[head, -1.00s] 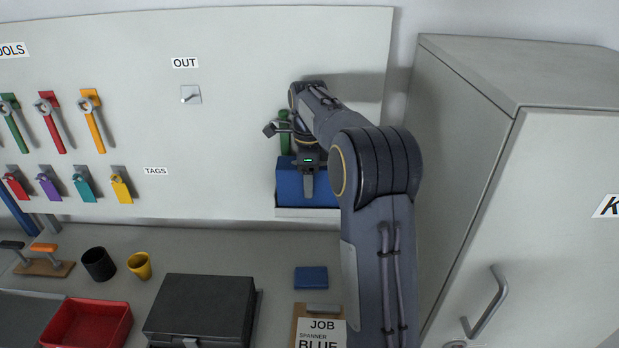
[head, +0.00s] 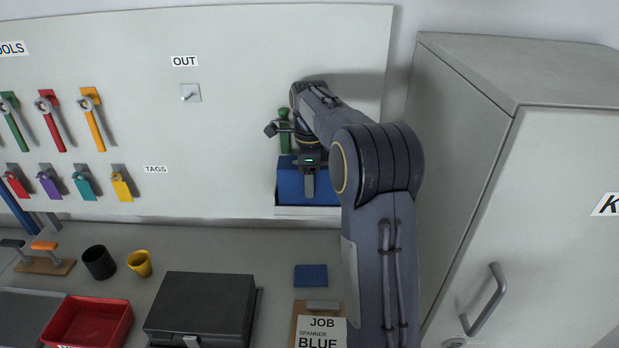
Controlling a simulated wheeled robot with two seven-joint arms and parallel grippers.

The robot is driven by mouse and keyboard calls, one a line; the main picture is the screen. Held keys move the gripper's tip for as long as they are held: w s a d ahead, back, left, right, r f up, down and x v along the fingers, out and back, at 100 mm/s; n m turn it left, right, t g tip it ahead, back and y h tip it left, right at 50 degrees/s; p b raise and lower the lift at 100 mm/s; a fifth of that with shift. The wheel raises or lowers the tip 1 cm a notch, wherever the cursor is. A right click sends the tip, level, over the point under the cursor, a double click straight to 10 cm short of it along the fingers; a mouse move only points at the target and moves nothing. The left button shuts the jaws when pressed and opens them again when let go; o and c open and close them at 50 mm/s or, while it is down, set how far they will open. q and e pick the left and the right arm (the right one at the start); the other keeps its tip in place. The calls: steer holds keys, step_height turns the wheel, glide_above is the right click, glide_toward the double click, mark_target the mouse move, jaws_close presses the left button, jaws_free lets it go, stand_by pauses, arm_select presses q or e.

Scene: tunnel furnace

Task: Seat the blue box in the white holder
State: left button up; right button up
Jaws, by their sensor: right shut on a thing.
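The blue box (head: 290,184) is at the lower right of the wall panel, upright at the white holder (head: 295,211). The holder shows as a pale strip along the box's lower edge. My right gripper (head: 309,186) is shut on the blue box, with one dark finger down its front face. The rest of the grip and the box's right side are hidden by my arm. I cannot tell whether the box's bottom rests fully in the holder. My left gripper is not in view.
A green object (head: 284,130) is on the panel just above the box. A tall grey cabinet (head: 460,150) stands close on the right. Below are a flat blue block (head: 311,276), a clipboard (head: 308,333), a dark case (head: 200,305), two cups and a red tray (head: 88,322).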

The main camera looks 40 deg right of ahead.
steer(key=shift+f, duration=0.25)
stand_by(0.4)
steer(key=shift+f, duration=0.35)
steer(key=shift+f, duration=0.35)
stand_by(0.5)
steer(key=o, duration=1.3)
step_height(320, 180, up, 8)
steer(key=shift+f+b, duration=0.15)
steer(key=shift+b, duration=0.2)
